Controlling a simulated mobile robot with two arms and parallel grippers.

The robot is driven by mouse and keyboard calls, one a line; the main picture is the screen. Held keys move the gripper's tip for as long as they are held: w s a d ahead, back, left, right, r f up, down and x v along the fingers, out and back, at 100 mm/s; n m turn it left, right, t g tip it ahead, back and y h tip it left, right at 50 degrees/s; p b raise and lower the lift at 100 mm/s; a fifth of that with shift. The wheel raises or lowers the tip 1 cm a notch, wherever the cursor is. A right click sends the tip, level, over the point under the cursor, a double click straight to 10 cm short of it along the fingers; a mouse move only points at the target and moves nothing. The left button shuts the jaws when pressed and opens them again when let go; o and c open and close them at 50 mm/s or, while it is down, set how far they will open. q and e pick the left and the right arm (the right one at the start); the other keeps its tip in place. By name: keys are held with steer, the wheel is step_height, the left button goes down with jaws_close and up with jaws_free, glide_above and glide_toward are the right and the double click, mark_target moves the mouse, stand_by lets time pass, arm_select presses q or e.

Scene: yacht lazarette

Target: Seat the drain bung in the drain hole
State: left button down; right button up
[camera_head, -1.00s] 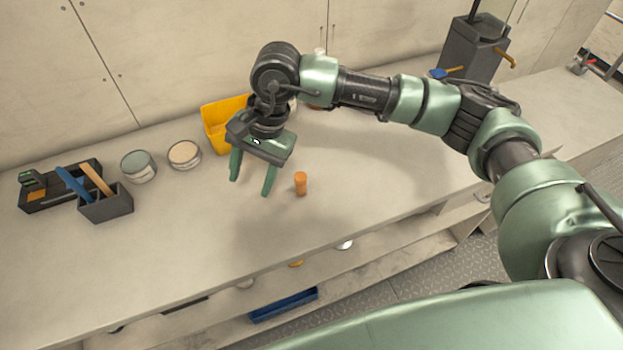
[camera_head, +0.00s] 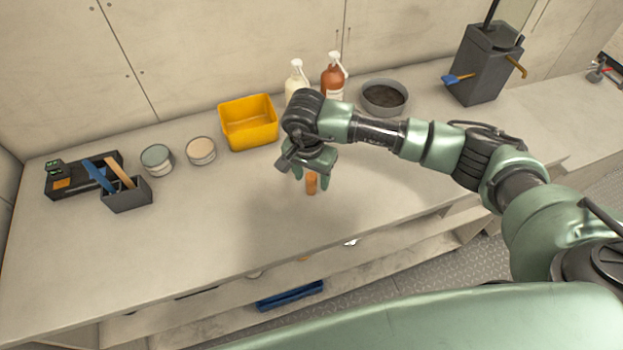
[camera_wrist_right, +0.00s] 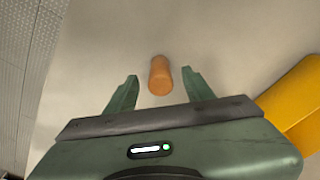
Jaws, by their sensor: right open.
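The drain bung, a small orange-brown tapered plug (camera_head: 311,184), stands upright on the pale counter (camera_head: 200,225). My right gripper (camera_head: 311,182) is open just above and behind it, fingers pointing down. In the right wrist view the bung (camera_wrist_right: 160,75) lies between the lines of the two open fingers (camera_wrist_right: 160,86), slightly ahead of the tips, touching neither. I cannot make out the drain hole in either view. My left gripper is not in view.
A yellow bin (camera_head: 249,124), two pump bottles (camera_head: 333,80) and a grey bowl (camera_head: 384,98) stand at the back. Round tins (camera_head: 201,151) and a dark tool holder (camera_head: 127,195) are at left. Counter left of the bung is clear.

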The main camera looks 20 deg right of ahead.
jaws_close()
steer(key=shift+r, duration=0.15)
